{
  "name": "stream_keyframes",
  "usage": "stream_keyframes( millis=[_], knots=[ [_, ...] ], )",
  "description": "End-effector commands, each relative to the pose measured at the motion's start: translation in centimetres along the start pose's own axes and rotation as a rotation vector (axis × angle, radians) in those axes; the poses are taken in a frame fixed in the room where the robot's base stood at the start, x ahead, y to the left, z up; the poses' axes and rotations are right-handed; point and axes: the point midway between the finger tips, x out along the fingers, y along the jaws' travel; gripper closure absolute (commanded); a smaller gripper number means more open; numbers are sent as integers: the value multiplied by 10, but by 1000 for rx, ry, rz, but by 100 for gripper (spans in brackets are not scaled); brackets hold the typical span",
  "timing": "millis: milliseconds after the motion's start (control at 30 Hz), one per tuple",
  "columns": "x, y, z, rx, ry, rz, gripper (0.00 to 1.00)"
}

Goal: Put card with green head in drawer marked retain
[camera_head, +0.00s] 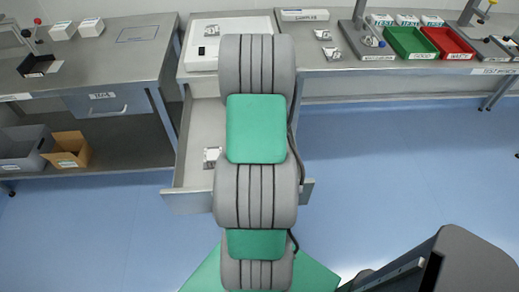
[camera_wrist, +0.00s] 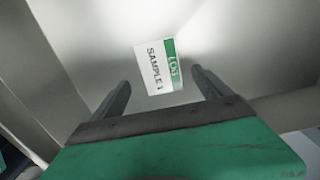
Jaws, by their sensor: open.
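The card with a green head (camera_wrist: 158,67) shows in the wrist view, white with "LOT" on its green strip and "SAMPLE 1" printed below. It is near a pale grey metal surface with walls around it. My gripper (camera_wrist: 160,84) is open, its two fingers on either side of the card's near end, with gaps showing. I cannot tell the card's height off the surface. In the head view an open grey drawer (camera_head: 186,178) sticks out under the middle bench; no label on it is readable.
Another drawer (camera_head: 97,106) at the left is shut. The bench holds a white device (camera_head: 201,52), a green bin (camera_head: 411,42) and a red bin (camera_head: 447,41).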

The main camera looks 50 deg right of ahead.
Motion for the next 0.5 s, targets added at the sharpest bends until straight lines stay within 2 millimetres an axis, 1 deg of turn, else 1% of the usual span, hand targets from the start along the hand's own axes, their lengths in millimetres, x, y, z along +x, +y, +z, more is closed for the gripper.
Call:
stream_keyframes(
  millis=[33,100,233,333,433,467,500],
  knots=[
    [-14,-2,0,0,1,-7,12],
    [-32,-1,0,0,0,-5,12],
    [-59,-1,0,0,0,-4,12],
    [-71,0,0,0,0,-1,12],
    [-76,0,0,-1,0,0,12],
    [-78,1,2,-10,0,-1,12],
    [-81,2,8,-41,0,-5,12]
  ],
)
